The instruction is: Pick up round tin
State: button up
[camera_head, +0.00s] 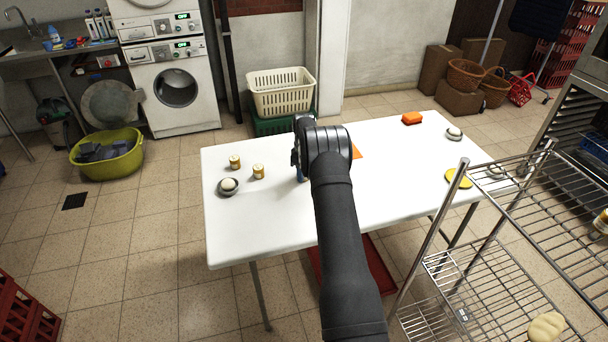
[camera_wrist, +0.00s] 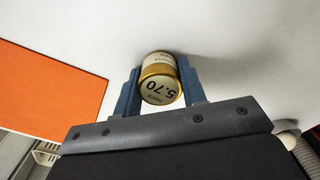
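A small round tin (camera_wrist: 161,90) with a gold rim and "5.70" on its end sits between the two blue fingers of my gripper (camera_wrist: 161,88) in the wrist view. Both fingers appear to press against its sides, and the gripper looks shut on it. In the head view my gripper (camera_head: 301,172) is low over the white table (camera_head: 290,215), and my arm hides that tin. Whether the tin touches the table is unclear. Two similar small gold tins (camera_head: 235,162) stand apart to the left of my gripper.
A dark dish with a pale round item (camera_head: 228,186) stands near the left tins. An orange sheet (camera_wrist: 45,85) lies beside the gripper. An orange block (camera_head: 412,118), a yellow disc (camera_head: 459,178) and another dish (camera_head: 454,134) are on the right. A wire rack (camera_head: 470,255) stands at the front right.

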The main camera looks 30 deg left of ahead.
jog(key=shift+r, duration=0.15)
jog(key=shift+c, duration=0.2)
notch_tip(320, 180, up, 4)
jog(key=shift+d+r, duration=0.15)
jog(key=d+r, duration=0.6)
jog(key=d, duration=0.5)
jog(key=shift+w+d+r, duration=0.2)
jog(key=shift+w+r, duration=0.05)
jog(key=shift+w, duration=0.05)
